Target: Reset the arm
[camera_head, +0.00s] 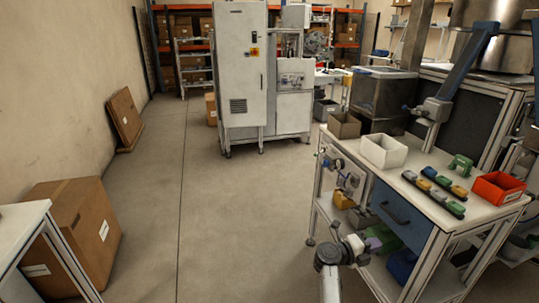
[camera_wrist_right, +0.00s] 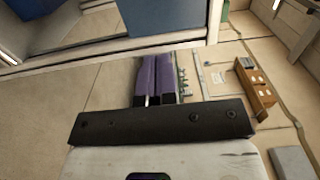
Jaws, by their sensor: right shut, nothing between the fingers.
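My right gripper (camera_head: 384,240) is in front of the workbench's near left corner, below the level of its top. Its purple fingers also show in the right wrist view (camera_wrist_right: 158,62), side by side and shut, with nothing between them. My right arm comes in from the bottom of the head view. My left gripper is not in view.
On the workbench (camera_head: 402,176) stand a white bin (camera_head: 384,151), a red bin (camera_head: 498,187), a green device (camera_head: 461,165) and two dark strips of coloured pieces. A blue drawer (camera_head: 398,216) is under the top. The floor (camera_head: 235,220) left of the bench is clear; a large carton (camera_head: 75,232) stands far left.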

